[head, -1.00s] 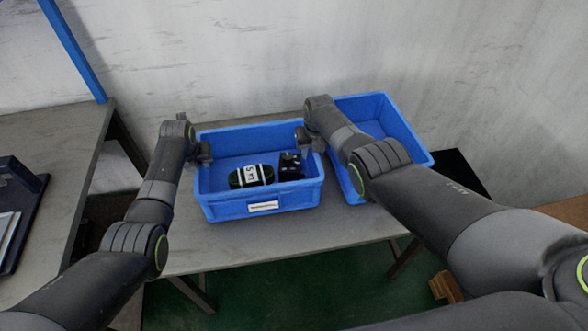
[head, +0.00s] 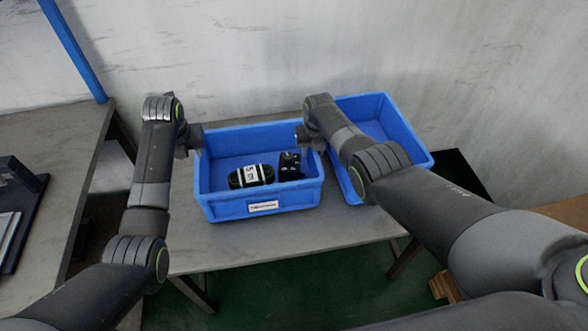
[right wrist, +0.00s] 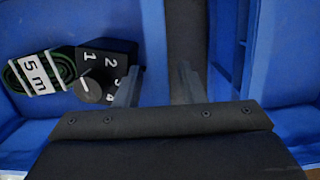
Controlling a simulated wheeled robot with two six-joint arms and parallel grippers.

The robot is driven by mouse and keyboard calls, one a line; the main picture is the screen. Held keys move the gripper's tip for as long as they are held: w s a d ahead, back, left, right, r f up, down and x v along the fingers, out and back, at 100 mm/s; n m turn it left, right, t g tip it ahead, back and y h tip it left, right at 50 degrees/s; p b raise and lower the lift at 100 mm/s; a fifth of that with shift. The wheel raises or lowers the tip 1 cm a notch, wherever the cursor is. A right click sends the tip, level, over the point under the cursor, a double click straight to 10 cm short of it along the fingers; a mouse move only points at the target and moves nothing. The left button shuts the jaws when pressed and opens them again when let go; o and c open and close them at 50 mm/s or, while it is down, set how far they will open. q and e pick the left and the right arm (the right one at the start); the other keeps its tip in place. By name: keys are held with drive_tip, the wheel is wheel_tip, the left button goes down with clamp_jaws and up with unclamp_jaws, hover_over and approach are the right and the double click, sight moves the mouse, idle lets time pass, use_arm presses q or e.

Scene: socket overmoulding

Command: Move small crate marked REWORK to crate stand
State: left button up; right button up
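A small blue crate (head: 222,207) stands on a grey table, with a white label (head: 263,205) on its front that is too small to read. It holds a dark green coil (head: 250,176) with a white "5 m" band and a black box (head: 289,166), whose dial and numbers show in the right wrist view (right wrist: 97,85). My right gripper (right wrist: 158,85) is open, with one finger either side of the crate's right wall. My left gripper (head: 194,140) is beside the crate's upper left rim; its fingers are too unclear to judge. I cannot tell which thing is the crate stand.
A larger, empty-looking blue crate (head: 418,155) stands close on the right, partly behind my right arm, with a narrow gap between the crates. The grey table (head: 330,228) has bare room in front. Another bench (head: 40,150) is at left. A wall closes off the back.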

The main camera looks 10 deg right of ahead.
drive_tip(key=shift+s+r, duration=0.3)
drive_tip(key=shift+r, duration=1.6)
drive_tip(key=shift+s+r, duration=0.3)
drive_tip(key=shift+r, duration=1.6)
drive_tip(key=shift+s+r, duration=0.3)
drive_tip(key=shift+r, duration=1.6)
use_arm(q)
drive_tip(key=shift+f, duration=0.1)
use_arm(e)
drive_tip(key=shift+s+f, duration=0.1)
